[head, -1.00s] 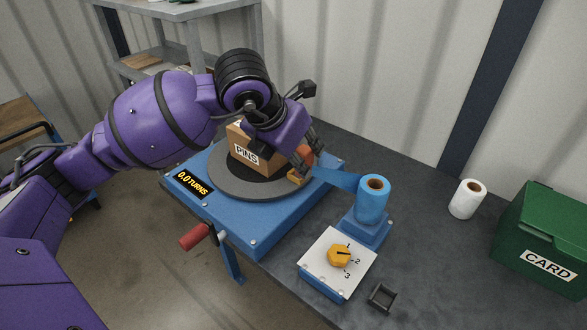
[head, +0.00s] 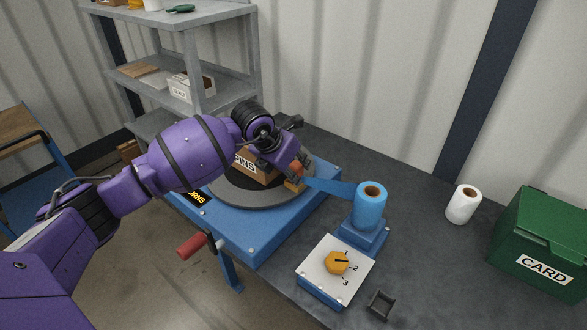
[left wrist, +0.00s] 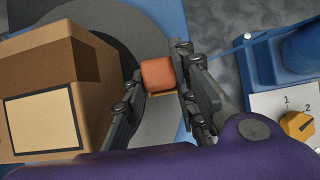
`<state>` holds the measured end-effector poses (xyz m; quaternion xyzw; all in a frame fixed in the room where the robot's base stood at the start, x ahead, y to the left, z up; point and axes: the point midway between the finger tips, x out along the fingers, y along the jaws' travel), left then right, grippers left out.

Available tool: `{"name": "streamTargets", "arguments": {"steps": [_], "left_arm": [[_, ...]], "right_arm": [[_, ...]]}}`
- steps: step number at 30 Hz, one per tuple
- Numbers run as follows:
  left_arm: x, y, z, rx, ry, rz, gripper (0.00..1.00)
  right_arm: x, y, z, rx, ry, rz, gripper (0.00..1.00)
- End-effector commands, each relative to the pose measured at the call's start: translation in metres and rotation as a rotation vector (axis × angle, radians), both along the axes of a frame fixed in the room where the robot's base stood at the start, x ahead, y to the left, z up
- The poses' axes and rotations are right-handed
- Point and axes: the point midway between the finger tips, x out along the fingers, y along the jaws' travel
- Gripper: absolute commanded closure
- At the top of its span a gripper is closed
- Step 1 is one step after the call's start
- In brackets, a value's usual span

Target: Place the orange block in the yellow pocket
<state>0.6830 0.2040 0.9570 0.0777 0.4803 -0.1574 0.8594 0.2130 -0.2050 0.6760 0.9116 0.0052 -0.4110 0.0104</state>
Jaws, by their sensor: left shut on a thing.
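The orange block (left wrist: 158,74) is between the two fingers of my left gripper (left wrist: 163,72), which is shut on it. In the head view the left gripper (head: 301,168) is at the right side of the grey turntable, and the block (head: 297,169) shows only in part behind the fingers. The yellow pocket (head: 293,187) is at the turntable's right edge, just below the block. In the left wrist view only a thin strip of the pocket (left wrist: 164,94) shows under the block; I cannot tell whether they touch. My right gripper is not in view.
A cardboard PINS box (head: 250,172) stands on the turntable (head: 235,196), close beside my gripper. A blue film strip (head: 330,187) runs from a blue roll (head: 370,208) toward the turntable. A dial panel (head: 334,268), white roll (head: 463,204) and green CARD box (head: 545,245) stand to the right.

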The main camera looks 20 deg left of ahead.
Motion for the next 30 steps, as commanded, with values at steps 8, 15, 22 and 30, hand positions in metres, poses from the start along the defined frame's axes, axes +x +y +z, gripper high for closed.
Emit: {"name": "streamTargets", "arguments": {"steps": [8,15,22,30], "left_arm": [[0.000,0.000,-0.003,0.000,-0.002,0.001,1.00],[0.000,0.000,-0.007,0.000,-0.001,0.001,0.61],[0.000,0.000,-0.006,0.000,-0.001,0.001,0.55],[-0.004,0.002,0.007,0.000,-0.005,0.000,0.55]], "right_arm": [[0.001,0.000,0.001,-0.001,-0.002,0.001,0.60],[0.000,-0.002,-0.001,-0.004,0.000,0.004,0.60],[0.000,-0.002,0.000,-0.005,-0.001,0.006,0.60],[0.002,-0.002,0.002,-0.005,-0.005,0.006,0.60]]}}
